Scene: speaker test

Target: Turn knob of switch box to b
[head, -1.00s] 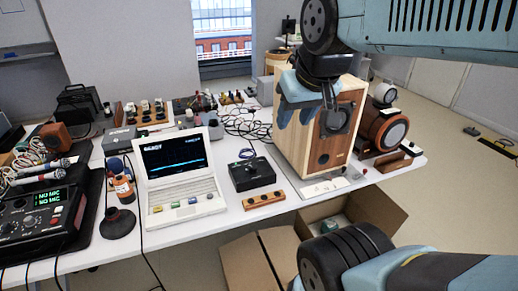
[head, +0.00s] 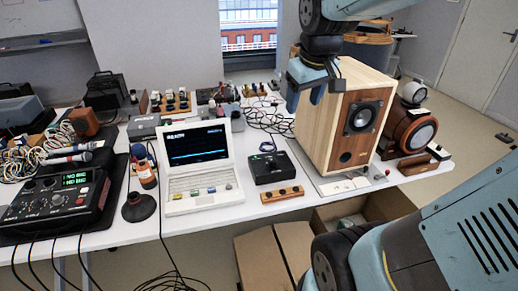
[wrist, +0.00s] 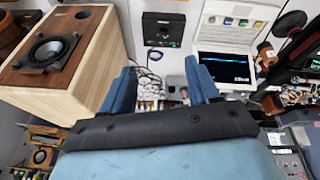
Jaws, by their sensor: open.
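The switch box (head: 271,167) is a small black box on the white table, between the laptop and the wooden speaker. Its knob is too small in the head view to tell which way it points. In the wrist view the switch box (wrist: 163,29) shows at the top middle, with a dark round knob (wrist: 163,34) on its face. My gripper (head: 306,100) is in front of the speaker's left side, above and to the right of the switch box, apart from it. In the wrist view my gripper (wrist: 163,80) has its two blue fingers spread with nothing between them.
A wooden speaker (head: 345,115) stands close to my gripper. A white laptop (head: 198,165) stands left of the box. A wooden block with several buttons (head: 282,194) lies in front of the box. Black cables (head: 270,115) lie behind it. Cardboard boxes (head: 262,258) stand on the floor.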

